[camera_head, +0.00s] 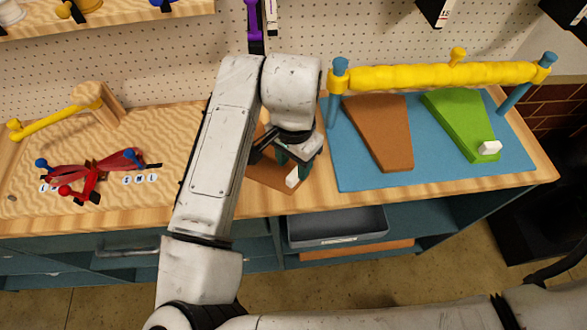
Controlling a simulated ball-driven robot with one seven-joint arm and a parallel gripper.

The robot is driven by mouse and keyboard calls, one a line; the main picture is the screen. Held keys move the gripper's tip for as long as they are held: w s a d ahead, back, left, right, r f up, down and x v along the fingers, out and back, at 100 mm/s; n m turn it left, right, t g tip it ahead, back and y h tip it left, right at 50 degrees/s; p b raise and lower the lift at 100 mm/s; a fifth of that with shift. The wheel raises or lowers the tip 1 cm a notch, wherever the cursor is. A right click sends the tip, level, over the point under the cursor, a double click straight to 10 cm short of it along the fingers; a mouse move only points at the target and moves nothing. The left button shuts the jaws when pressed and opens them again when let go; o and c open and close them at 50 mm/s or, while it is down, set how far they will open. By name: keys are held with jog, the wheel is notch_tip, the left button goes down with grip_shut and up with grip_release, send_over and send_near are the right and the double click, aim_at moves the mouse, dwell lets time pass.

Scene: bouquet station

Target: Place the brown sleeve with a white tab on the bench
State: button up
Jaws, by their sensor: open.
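A brown sleeve with a white tab (272,181) lies flat on the wooden bench (260,203), left of the blue mat. Its white tab (292,177) is at its front right. My gripper (290,168) is open and points down over this sleeve, close to the tab. My arm hides most of the sleeve's left and back, and I cannot tell whether the fingers touch it.
The blue mat (350,178) carries a plain brown sleeve (378,130) and a green sleeve (458,118) with a white tab. A yellow roll (430,76) on blue posts spans its back. Red ribbon (90,175) lies at left. A grey drawer (335,226) is below.

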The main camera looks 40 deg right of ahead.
notch_tip(320, 180, up, 8)
